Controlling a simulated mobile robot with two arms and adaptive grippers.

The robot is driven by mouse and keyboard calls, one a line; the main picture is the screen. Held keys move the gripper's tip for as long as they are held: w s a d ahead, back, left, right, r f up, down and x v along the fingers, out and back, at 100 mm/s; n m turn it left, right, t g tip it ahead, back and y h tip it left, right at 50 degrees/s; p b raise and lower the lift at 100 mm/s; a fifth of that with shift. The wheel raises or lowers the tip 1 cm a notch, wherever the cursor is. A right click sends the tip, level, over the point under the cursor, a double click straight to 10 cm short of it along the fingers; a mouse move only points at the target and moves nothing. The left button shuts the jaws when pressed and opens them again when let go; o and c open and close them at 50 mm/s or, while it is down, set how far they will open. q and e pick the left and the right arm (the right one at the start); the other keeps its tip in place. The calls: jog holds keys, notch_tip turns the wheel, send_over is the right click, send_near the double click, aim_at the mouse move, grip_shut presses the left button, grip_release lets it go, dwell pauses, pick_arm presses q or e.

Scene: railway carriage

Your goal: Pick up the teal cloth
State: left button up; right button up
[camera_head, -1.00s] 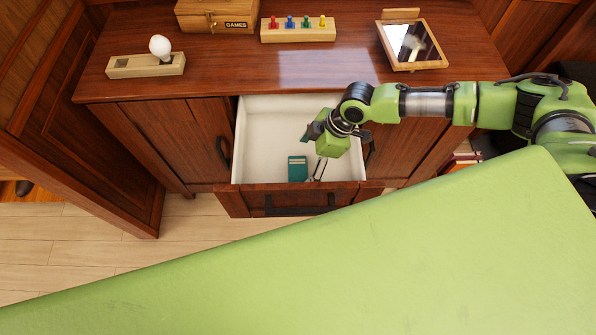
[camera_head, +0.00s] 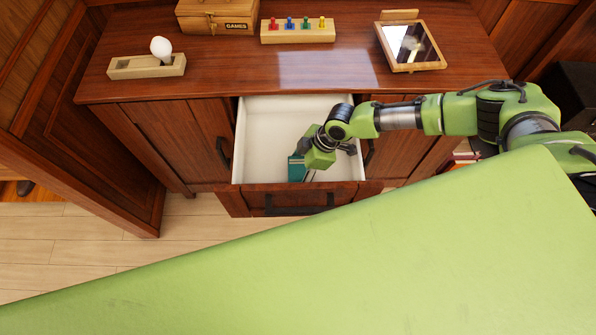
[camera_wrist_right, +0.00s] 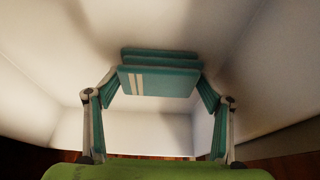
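The teal cloth (camera_head: 295,172) lies in the open white drawer, near its front, partly hidden by my right gripper in the head view. In the right wrist view the cloth (camera_wrist_right: 160,83) is folded in layers, with pale stripes at its left end. My right gripper (camera_head: 308,170) is down in the drawer at the cloth. In the right wrist view my right gripper (camera_wrist_right: 160,78) has its teal-padded fingers spread wide, with the tips near the cloth's left and right ends. I cannot tell whether they touch it. My left gripper is not in view.
The drawer (camera_head: 259,125) is otherwise empty; its walls surround my gripper. On the cabinet top stand a games box (camera_head: 217,14), a peg block (camera_head: 298,34), a framed mirror (camera_head: 411,45) and a wooden holder with a bulb (camera_head: 146,66).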

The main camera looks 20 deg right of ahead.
jog(key=c, duration=0.5)
jog(key=shift+o, duration=0.2)
